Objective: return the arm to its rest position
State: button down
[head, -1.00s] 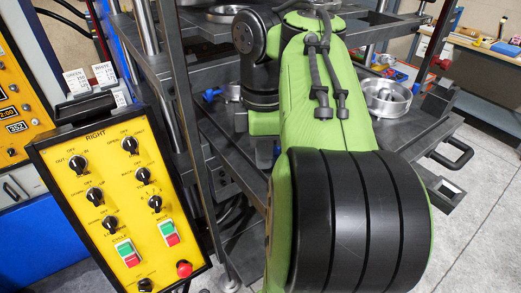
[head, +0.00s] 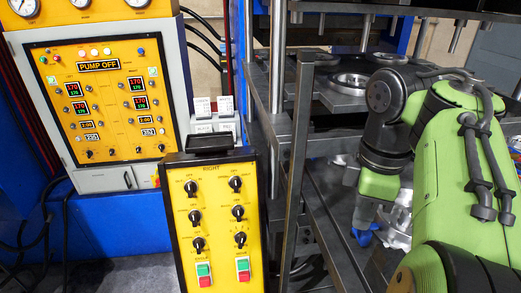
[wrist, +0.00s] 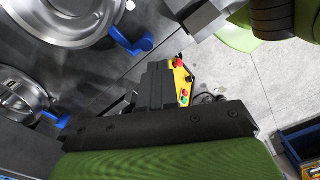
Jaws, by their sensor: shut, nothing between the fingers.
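My arm (head: 445,165), green with black joints, fills the right side of the head view and reaches in front of the press. Its end is hard to make out there against the dark shelves. In the wrist view my gripper (wrist: 156,72) shows as dark fingers held together, with nothing between them. Its black and green housing (wrist: 160,128) fills the bottom of that view. The fingers lie to the right of two round metal moulds, apart from them in the picture.
The wrist view shows a large round mould (wrist: 62,18) and a smaller one (wrist: 20,95), both with blue handles. A yellow control box (head: 216,215) stands left of the press post (head: 295,150). A yellow panel (head: 105,100) reads PUMP OFF.

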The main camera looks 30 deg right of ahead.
jog(key=shift+a, duration=0.1)
jog(key=s+a+f+m+t+b, duration=0.1)
jog(key=a+f+m+t+b, duration=0.1)
jog(key=a+f+m+t, duration=0.3)
jog(key=a+f+m, duration=0.3)
jog(key=a+f, duration=0.4)
jog(key=a, duration=0.4)
jog(key=shift+f+m+t, duration=0.2)
jog(key=shift+m+t, duration=0.1)
jog(key=shift+s, duration=0.15)
